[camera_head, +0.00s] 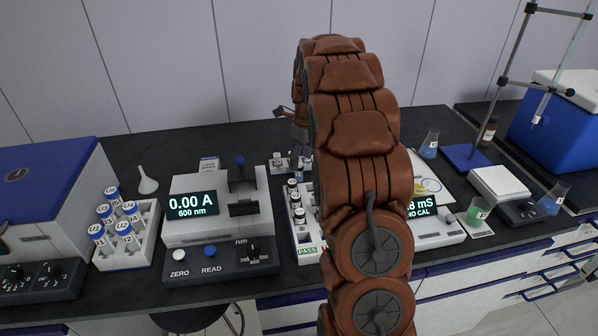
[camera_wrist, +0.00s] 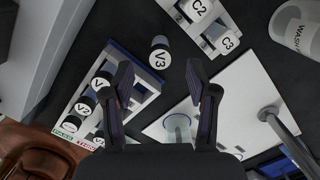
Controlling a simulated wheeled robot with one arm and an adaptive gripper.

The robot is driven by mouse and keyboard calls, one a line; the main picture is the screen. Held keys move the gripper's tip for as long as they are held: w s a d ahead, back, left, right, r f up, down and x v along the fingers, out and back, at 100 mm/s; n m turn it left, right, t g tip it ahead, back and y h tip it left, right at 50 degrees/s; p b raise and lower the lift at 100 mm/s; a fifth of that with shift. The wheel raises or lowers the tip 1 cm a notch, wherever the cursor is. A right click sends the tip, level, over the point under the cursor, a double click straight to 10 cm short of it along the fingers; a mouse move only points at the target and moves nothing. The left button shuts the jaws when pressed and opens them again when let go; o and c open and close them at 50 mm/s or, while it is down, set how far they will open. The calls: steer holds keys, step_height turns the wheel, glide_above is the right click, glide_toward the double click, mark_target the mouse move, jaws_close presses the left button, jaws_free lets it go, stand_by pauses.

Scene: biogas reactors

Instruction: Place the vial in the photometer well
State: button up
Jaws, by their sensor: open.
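In the wrist view a dark-capped vial marked V3 (camera_wrist: 160,58) shows just beyond the gap between my fingertips. My gripper (camera_wrist: 160,80) is open, with a finger on each side of that gap and nothing held. Whether V3 stands on the bench or is level with my fingers, I cannot tell. The vial rack (camera_head: 309,240) holds other dark-capped vials, including V2 (camera_wrist: 84,106), to the left in the wrist view. The photometer (camera_head: 185,232) reads 0.00 A at 600 nm in the head view. A dark fitting (camera_head: 243,208) sits on it; I cannot make out the well's inside. My arm hides my gripper there.
A small rack with C2 (camera_wrist: 199,8) and C3 (camera_wrist: 228,42) is close to my right finger. A WASH container (camera_wrist: 296,28) stands further right. Blue-capped vials fill a white rack (camera_head: 127,250) left of the photometer. A funnel (camera_head: 147,183) stands behind it.

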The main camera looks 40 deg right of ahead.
mark_target(299, 173)
steer(key=f, duration=0.2)
steer(key=f+p, duration=0.1)
steer(key=f, duration=0.1)
steer(key=shift+w+a, duration=0.1)
steer(key=shift+w, duration=0.25)
jaws_close()
steer(key=shift+r, duration=0.15)
